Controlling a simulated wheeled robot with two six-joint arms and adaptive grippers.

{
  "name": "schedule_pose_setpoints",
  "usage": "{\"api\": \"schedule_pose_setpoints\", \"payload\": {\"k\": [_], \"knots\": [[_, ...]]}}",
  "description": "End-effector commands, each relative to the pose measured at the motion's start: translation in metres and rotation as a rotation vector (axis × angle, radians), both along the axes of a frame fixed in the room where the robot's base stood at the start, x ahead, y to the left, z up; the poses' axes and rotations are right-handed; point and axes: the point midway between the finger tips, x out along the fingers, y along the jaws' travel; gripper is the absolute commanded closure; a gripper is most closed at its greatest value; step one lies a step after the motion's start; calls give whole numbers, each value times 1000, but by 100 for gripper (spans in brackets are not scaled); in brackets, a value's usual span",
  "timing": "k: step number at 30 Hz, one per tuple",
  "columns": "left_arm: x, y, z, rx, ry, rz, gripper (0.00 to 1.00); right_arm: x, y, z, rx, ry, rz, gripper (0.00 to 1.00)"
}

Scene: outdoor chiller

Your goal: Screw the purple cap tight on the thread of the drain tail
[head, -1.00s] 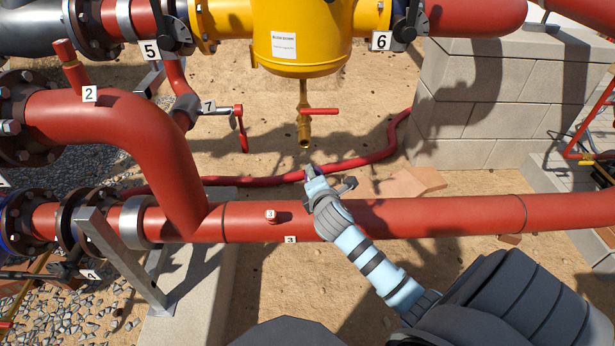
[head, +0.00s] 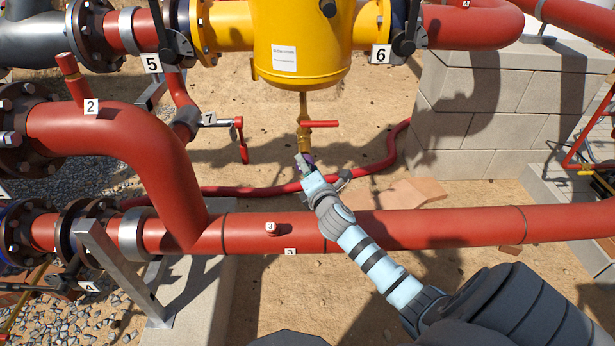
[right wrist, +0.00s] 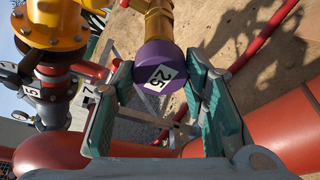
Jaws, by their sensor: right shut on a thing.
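The purple cap (right wrist: 160,68), labelled 25, sits between the two green-padded fingers of my right gripper (right wrist: 160,95), which is shut on it. In the head view a bit of the purple cap (head: 308,159) shows at the tip of the right gripper (head: 304,163). The brass drain tail (head: 304,142) hangs below the yellow vessel, and its lower end meets the cap. In the right wrist view the brass tail (right wrist: 158,22) runs straight into the far side of the cap. The thread is hidden, so I cannot tell how far the cap is on. My left gripper is not in view.
A red valve lever (head: 320,124) sticks out to the right just above the tail. The yellow vessel (head: 302,50) is overhead. A large red pipe (head: 430,222) runs across under my right arm. A red hose (head: 375,165) lies on the sand behind.

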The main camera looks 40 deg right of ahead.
Motion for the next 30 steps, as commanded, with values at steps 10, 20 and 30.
{"api": "schedule_pose_setpoints", "payload": {"k": [10,20,30], "knots": [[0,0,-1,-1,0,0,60,6,-4,0,1,0,0,100],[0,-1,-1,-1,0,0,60,9,-7,0,0,0,-1,100],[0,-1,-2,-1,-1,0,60,16,-12,0,0,0,0,100]]}}
